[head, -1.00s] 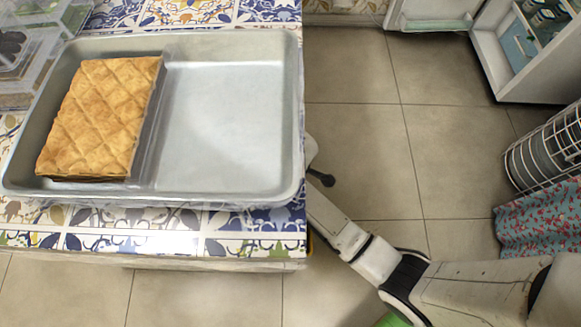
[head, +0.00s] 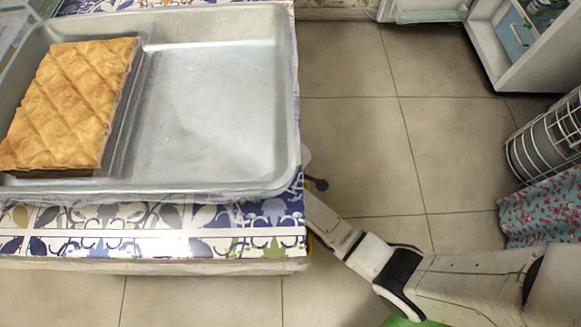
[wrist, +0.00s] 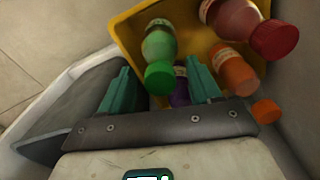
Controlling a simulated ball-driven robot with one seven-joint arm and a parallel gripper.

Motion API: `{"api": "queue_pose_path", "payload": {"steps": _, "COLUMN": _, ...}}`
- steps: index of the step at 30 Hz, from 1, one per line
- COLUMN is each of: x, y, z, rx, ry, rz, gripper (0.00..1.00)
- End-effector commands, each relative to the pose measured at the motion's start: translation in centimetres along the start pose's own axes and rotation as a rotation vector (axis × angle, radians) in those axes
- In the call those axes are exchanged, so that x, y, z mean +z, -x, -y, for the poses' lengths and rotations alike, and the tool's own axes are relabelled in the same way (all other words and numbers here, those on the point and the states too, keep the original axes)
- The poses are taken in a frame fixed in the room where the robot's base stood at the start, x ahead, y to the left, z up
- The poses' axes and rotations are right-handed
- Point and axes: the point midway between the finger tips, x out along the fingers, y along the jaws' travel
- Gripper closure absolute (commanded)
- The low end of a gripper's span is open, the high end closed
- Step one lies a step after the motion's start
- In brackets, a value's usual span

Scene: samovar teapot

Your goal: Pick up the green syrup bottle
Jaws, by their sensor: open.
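The green syrup bottle (wrist: 159,48) shows in the wrist view with its green cap toward my gripper. It lies or leans in a yellow crate (wrist: 125,35). My gripper (wrist: 158,80) is open, with one teal finger to the left of the cap and one to the right. The bottle appears between or just beyond the fingertips; I cannot tell the depth. No grip on it shows. In the head view my gripper is hidden beyond the table's edge, and the bottle is not seen.
A red bottle (wrist: 240,22), an orange bottle (wrist: 233,68) and a purple bottle (wrist: 180,92) are close by in the wrist view. In the head view, a metal tray (head: 215,110) with a pastry (head: 70,105) sits on the tiled table (head: 150,240). Floor (head: 360,130) is open at right.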

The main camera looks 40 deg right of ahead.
Motion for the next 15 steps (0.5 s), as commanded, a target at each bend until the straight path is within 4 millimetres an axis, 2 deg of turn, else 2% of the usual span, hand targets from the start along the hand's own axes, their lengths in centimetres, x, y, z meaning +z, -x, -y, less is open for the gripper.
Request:
{"api": "queue_pose_path", "payload": {"steps": 2, "x": -0.01, "y": 0.05, "z": 0.0, "rx": 0.0, "ry": 0.0, "rz": 0.0, "gripper": 0.4}}
{"api": "queue_pose_path", "payload": {"steps": 15, "x": 0.0, "y": 0.05, "z": 0.01, "rx": 0.0, "ry": 0.0, "rz": 0.0, "gripper": 0.82}}
